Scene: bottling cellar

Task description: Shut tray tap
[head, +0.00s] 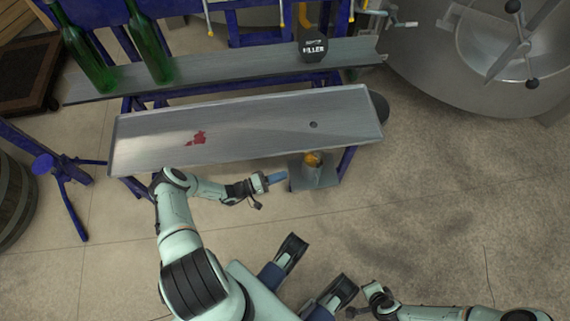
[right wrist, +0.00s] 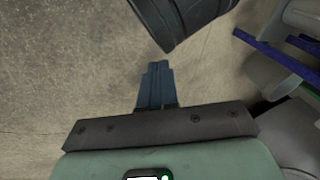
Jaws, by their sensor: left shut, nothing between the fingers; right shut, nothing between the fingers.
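The steel tray (head: 250,145) lies across the rack in the head view, with a small drain hole and a red wet patch on it. Below its front edge near the right end, a small orange-yellow part (head: 313,159) shows at the top of a grey metal jug (head: 318,177). I cannot tell whether this part is the tap; the tray's edge may hide some of it. My left gripper (head: 279,178) is shut and empty, just left of the jug and apart from the orange part. My right gripper is shut and empty in the right wrist view (right wrist: 156,88), above the floor.
Green bottles (head: 150,48) stand on the steel shelf (head: 215,66) behind the tray, with a black filler part (head: 313,48) at its right. A large steel tank (head: 430,70) is at back right, a barrel (head: 12,200) at far left. The front floor is clear.

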